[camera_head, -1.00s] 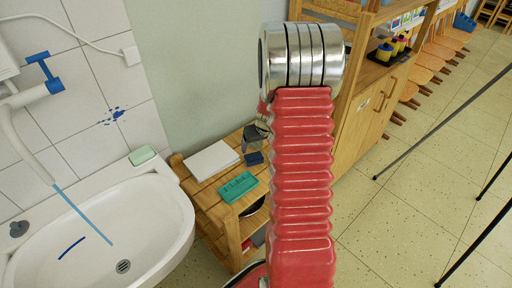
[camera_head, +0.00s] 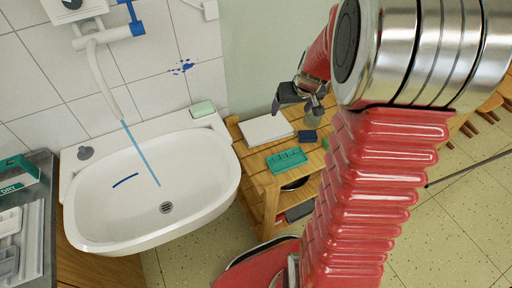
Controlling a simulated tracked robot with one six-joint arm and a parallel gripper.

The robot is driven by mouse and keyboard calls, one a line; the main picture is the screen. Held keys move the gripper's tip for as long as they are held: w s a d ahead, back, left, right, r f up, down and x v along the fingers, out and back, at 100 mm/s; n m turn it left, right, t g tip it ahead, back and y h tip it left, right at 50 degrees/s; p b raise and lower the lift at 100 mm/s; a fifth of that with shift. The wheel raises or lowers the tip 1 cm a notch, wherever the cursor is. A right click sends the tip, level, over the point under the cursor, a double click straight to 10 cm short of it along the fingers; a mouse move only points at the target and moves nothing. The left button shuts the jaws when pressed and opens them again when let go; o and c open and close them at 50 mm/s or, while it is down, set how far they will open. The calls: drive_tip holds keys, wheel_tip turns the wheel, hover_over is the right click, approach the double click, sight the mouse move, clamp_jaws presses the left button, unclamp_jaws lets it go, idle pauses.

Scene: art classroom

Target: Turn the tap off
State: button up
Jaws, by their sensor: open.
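The tap is a white pipe with a blue lever handle (camera_head: 131,14) on the tiled wall at upper left. Its curved white spout (camera_head: 101,77) points down over the white sink (camera_head: 88,232). A thin blue stream of water (camera_head: 141,154) runs from the spout's end into the basin, close to the drain (camera_head: 166,207). My gripper (camera_head: 293,104) is open, with dark fingers, in front of the pale wall above the wooden shelf. It is well to the right of the tap and apart from it. My red arm hides part of the shelf.
A wooden shelf (camera_head: 262,181) right of the sink bears white paper (camera_head: 266,129) and a green box (camera_head: 287,160). Green soap (camera_head: 202,108) lies on the sink's back rim. A grey tray (camera_head: 36,235) stands at left. Wall in front of the tap looks clear.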

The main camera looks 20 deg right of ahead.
drive_tip(key=s+a+r+n, duration=0.1)
drive_tip(key=s+a+r, duration=0.3)
drive_tip(key=a+r, duration=0.3)
drive_tip(key=s+a+r+n, duration=0.1)
drive_tip(key=s+a+r, duration=0.35)
drive_tip(key=a, duration=0.35)
drive_tip(key=s+a+r, duration=0.3)
drive_tip(key=s+a, duration=0.4)
drive_tip(key=s, duration=0.6)
drive_tip(key=shift+a+r+n+t+y, duration=0.2)
drive_tip(key=shift+a+n+t+y, duration=0.1)
drive_tip(key=shift+n+t+y, duration=0.1)
drive_tip(key=shift+c, duration=0.3)
